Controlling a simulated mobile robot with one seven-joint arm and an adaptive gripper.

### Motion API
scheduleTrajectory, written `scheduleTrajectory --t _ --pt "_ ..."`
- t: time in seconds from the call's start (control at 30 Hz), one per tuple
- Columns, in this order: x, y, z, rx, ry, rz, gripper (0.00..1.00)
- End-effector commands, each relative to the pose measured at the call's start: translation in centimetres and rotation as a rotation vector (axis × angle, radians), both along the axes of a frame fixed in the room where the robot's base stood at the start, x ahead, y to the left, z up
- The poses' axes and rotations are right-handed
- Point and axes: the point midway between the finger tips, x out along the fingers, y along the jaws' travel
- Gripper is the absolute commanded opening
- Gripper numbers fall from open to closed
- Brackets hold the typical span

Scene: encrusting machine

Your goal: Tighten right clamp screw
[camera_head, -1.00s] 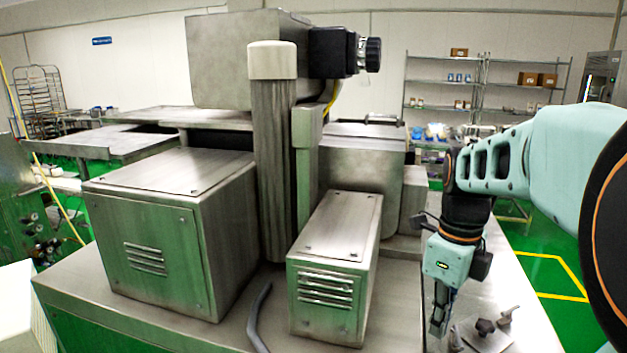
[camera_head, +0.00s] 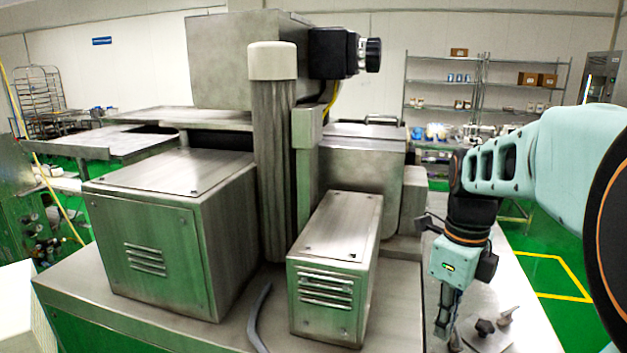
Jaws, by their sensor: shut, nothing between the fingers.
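Small dark clamp parts stand on a metal plate (camera_head: 490,345) at the lower right of the machine's table. One is a dark knob (camera_head: 485,327). A lighter winged screw (camera_head: 506,315) stands to its right. I cannot tell for sure which one is the right clamp screw. My gripper (camera_head: 442,334) points down, shut and empty, just left of the dark knob and apart from it. Another small dark part (camera_head: 455,341) lies close by the fingertips, partly hidden; I cannot tell whether they touch.
A vented metal box (camera_head: 335,270) stands left of my gripper, with a larger metal cabinet (camera_head: 165,235) beyond it. A grey upright column (camera_head: 275,165) rises behind. A dark hose (camera_head: 258,315) lies on the table. The table's right strip (camera_head: 515,290) is clear.

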Motion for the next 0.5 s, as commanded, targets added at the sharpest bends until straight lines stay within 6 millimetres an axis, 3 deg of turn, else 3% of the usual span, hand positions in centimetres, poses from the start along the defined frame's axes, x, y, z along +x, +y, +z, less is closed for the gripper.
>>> scheduleTrajectory --t 0.5 --pt "0.57 -0.29 0.12 0.000 0.000 0.000 0.00"
